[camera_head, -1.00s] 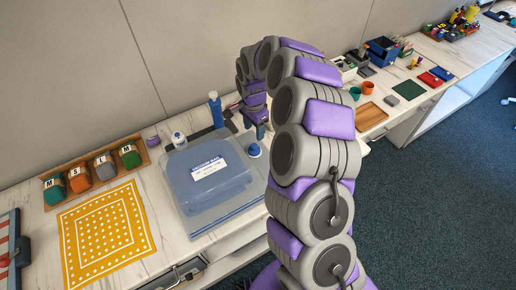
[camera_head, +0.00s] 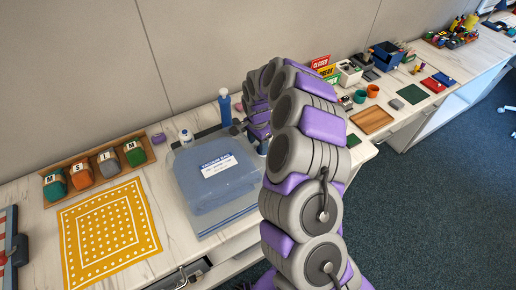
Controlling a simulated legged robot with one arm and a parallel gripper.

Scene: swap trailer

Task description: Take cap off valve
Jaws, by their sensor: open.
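A clear blue bag with a white "vacuum bag" label (camera_head: 218,166) lies flat on the bench at the centre. At its upper right edge a small blue piece (camera_head: 263,147), which looks like the valve cap, is mostly hidden by my gripper. My gripper (camera_head: 262,136) is right at this piece, at the far end of my curved arm. Its jaws are open, but the fingertips are small and partly covered, so contact with the cap cannot be told.
A blue pump with a white top (camera_head: 224,107) stands behind the bag. A small white bottle (camera_head: 186,138) is near its upper left corner. Colored rolls in a tray (camera_head: 94,191) and a yellow patterned cloth (camera_head: 107,232) lie left. A wooden tray (camera_head: 371,120) is right.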

